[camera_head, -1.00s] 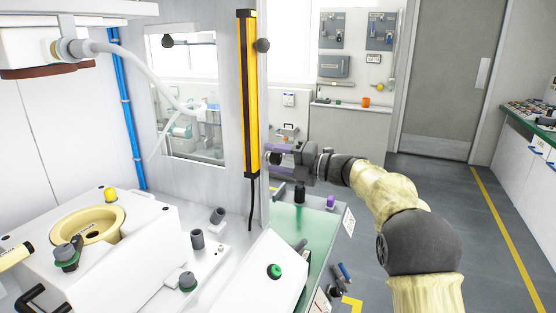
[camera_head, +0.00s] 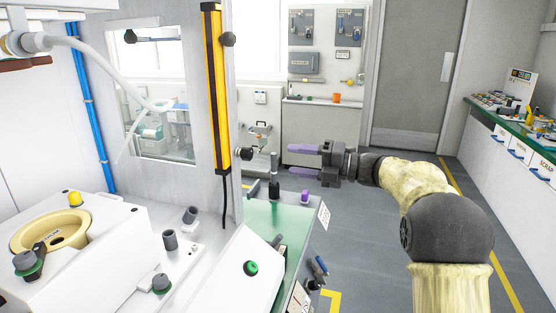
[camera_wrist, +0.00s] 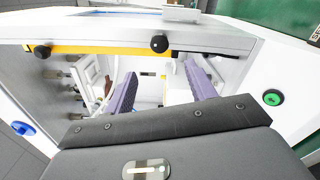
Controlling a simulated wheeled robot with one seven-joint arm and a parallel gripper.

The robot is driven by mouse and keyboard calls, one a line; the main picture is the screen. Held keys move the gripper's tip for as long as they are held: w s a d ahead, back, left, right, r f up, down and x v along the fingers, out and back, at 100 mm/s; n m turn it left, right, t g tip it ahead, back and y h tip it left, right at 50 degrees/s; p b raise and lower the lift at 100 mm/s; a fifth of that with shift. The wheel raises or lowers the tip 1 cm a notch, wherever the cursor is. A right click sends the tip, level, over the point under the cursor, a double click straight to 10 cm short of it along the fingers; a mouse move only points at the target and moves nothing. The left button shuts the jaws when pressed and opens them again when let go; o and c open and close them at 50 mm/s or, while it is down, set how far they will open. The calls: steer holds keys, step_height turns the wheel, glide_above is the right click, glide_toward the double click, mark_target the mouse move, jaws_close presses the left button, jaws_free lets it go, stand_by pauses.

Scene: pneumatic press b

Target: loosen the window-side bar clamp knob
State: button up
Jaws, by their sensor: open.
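A tall yellow and black bar (camera_head: 216,95) stands on the edge of the grey panel in the head view. A round black knob (camera_head: 228,39) is near its top and another dark knob (camera_head: 247,154) sticks out near its lower end. The wrist view shows the yellow bar lying across the picture, with one black knob (camera_wrist: 159,44) near the middle and another (camera_wrist: 40,51) at the left. I cannot tell which is the window-side one. My gripper (camera_head: 290,163) is open and empty, its purple fingers apart, right of the lower knob and touching nothing.
A green-topped bench (camera_head: 285,222) with a dark upright bottle-like part (camera_head: 274,180) lies below my gripper. A white sloped box with a green button (camera_head: 251,268) is in front. Open floor lies to the right, before the grey door (camera_head: 415,70).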

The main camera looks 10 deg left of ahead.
steer(key=d, duration=0.4)
steer(key=shift+s, duration=0.2)
steer(key=shift+w, duration=0.1)
